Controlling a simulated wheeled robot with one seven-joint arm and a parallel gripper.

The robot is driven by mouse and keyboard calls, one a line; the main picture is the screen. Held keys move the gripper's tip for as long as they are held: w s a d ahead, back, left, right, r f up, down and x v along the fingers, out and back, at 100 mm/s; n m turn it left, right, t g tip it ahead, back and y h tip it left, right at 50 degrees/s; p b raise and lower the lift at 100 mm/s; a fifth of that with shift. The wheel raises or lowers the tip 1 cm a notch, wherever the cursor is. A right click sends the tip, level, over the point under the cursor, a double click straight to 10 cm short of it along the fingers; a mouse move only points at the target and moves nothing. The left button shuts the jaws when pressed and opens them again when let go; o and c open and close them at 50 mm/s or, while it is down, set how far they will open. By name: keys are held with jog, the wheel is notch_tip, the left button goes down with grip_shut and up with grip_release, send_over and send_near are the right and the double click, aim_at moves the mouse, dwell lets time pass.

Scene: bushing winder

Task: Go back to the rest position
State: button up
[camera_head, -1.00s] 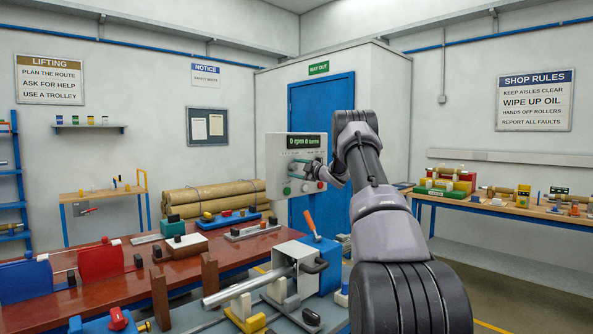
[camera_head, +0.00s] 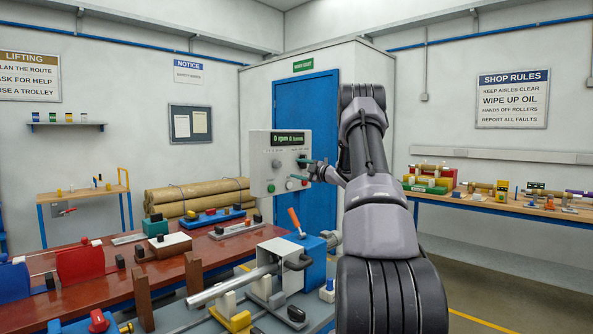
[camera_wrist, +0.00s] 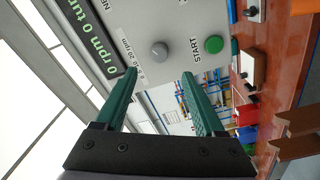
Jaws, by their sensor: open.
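My gripper (camera_wrist: 160,80) is open and empty in the wrist view, its two green fingers apart. It faces the grey control panel (camera_wrist: 145,28), with a grey knob (camera_wrist: 159,49) between the fingers' lines and a green START button (camera_wrist: 214,44) beside it. In the head view my gripper (camera_head: 302,171) is small and close to the right side of the control panel (camera_head: 262,170). Whether a finger touches the panel cannot be told. The panel's display (camera_head: 289,139) reads 0 rpm and what looks like 0 turns.
Below the panel stands a winder with a blue housing (camera_head: 312,262) and a metal shaft (camera_head: 230,287). A red-brown bench (camera_head: 110,262) lies to the left. A loaded workbench (camera_head: 485,207) stands along the right wall. Open floor (camera_head: 475,265) shows at right.

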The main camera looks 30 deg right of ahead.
jog(key=s+a+r+m+h, duration=0.1)
jog(key=a+r+m+h, duration=0.15)
jog(key=r, duration=0.35)
jog(key=s+a+r+m+h, duration=0.1)
jog(key=r+m+h, duration=0.2)
jog(key=r+m, duration=0.15)
jog(key=s+a+r+m+g+h, duration=0.1)
jog(key=s+a+r+m+h, duration=0.15)
jog(key=s, duration=0.25)
jog(key=s+a+r+m+h, duration=0.1)
jog(key=s+a+r+m, duration=0.1)
jog(key=s+r, duration=0.2)
jog(key=s+a+f+m+g+y, duration=0.1)
jog(key=s+a+f+m+g, duration=0.2)
jog(key=s+a, duration=0.4)
jog(key=s+a+f+m+g+y, duration=0.2)
jog(key=s+a, duration=0.5)
jog(key=s, duration=1.3)
jog(key=s+a+f+m+g+y, duration=0.1)
jog(key=s+a+f+m+g, duration=0.3)
jog(key=s, duration=0.9)
jog(key=a+f, duration=0.2)
jog(key=a, duration=0.1)
jog(key=shift+s+a+m+y, duration=0.15)
jog(key=shift+s+m+y, duration=0.15)
jog(key=shift+s+m, duration=0.05)
